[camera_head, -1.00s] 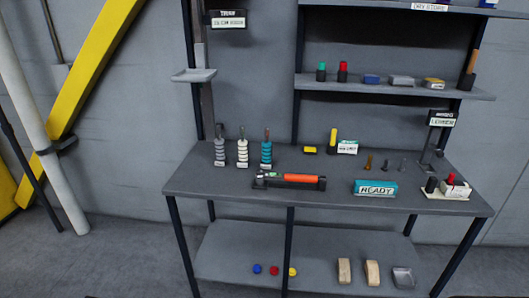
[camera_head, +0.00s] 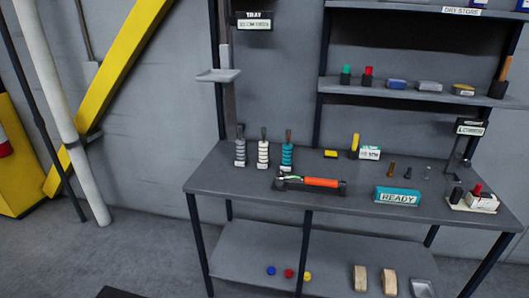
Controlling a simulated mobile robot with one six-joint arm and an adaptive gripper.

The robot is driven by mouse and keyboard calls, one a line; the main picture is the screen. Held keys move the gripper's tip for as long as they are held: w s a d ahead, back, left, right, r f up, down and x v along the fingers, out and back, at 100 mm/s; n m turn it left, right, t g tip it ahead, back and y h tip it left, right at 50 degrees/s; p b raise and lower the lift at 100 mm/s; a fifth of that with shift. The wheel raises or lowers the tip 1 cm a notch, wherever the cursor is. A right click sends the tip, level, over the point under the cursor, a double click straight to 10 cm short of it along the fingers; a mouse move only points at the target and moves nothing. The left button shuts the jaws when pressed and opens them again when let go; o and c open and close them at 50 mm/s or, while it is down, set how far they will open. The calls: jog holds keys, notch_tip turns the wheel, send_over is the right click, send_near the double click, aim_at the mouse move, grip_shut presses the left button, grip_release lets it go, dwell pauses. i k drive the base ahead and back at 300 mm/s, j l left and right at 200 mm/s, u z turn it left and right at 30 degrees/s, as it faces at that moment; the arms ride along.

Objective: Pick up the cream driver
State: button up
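The cream driver (camera_head: 263,153) stands upright on the workbench, its ribbed cream handle low and a dark shaft on top. It is the middle one of three similar drivers. A grey driver (camera_head: 240,151) stands just left of it and a teal driver (camera_head: 287,154) just right. My gripper is not in view.
An orange-handled tool (camera_head: 322,182) lies in a dark holder on the bench (camera_head: 235,185), in front and right of the drivers. A teal READY box (camera_head: 397,196) sits further right. A small grey tray (camera_head: 219,76) juts out above the bench's left end.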

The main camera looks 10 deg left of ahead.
aim_at(263, 162)
jog(key=i+j+z, duration=0.1)
jog(key=i+j, duration=0.3)
jog(key=i+j+z, duration=0.1)
jog(key=i+j, duration=0.3)
jog(key=i+j+z, duration=0.1)
jog(key=i+j, duration=0.25)
jog(key=j, duration=0.15)
jog(key=i+j+z, duration=0.15)
jog(key=i+j, duration=0.2)
jog(key=i+j+z, duration=0.1)
jog(key=i+j, duration=0.2)
jog(key=j, duration=0.35)
